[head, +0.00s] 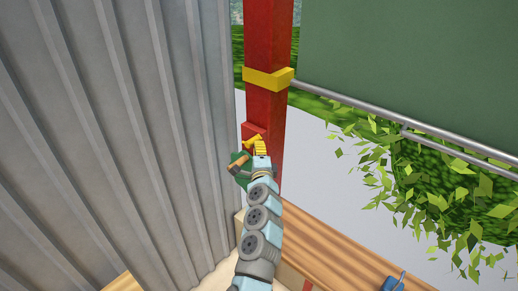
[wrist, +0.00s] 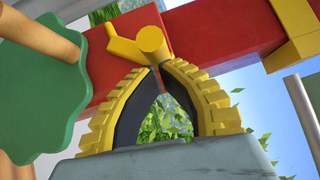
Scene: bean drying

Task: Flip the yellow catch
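The yellow catch (wrist: 150,42) is on the side of the red post (wrist: 215,45); in the wrist view it has a round knob end and a short arm reaching left. It also shows, small, in the head view (head: 249,140). My gripper (wrist: 158,70) has yellow ribbed fingers with black inner pads. Its fingertips come together right at the lower edge of the knob, with nothing visible between them. I cannot tell whether the tips touch the knob. In the head view my gripper (head: 260,145) is up against the post, beside the catch.
A green scalloped wheel (wrist: 40,90) with a wooden handle (wrist: 38,30) is close on the left of my gripper. A yellow band (head: 268,78) wraps the post higher up. Corrugated metal wall (head: 120,120) stands left; a wooden bench (head: 330,245) and leafy branches (head: 430,190) are right.

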